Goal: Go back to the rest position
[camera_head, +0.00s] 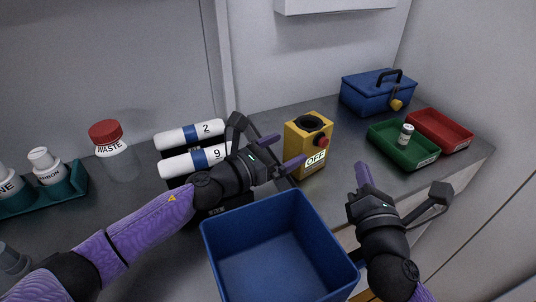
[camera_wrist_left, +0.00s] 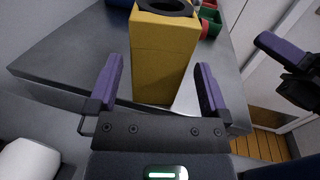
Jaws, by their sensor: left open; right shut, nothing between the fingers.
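My left gripper (camera_head: 281,153) is open and empty. It reaches in from the left, above the counter, just in front of the yellow box (camera_head: 297,150) with the red button and the "OFF" label. In the left wrist view its two purple fingers (camera_wrist_left: 160,88) stand apart, with the yellow box (camera_wrist_left: 165,50) beyond them. My right gripper (camera_head: 364,178) is at the right, beside the blue bin, with its fingers shut and nothing visible in them. It also shows at the right edge of the left wrist view (camera_wrist_left: 288,58).
An open blue bin (camera_head: 270,262) stands in front. White cylinders "2" (camera_head: 190,134) and "9" (camera_head: 190,163) lie on a rack behind the left arm. A waste jar (camera_head: 108,140) is at left. A green tray (camera_head: 395,150), red tray (camera_head: 445,128) and blue toolbox (camera_head: 365,97) are at back right.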

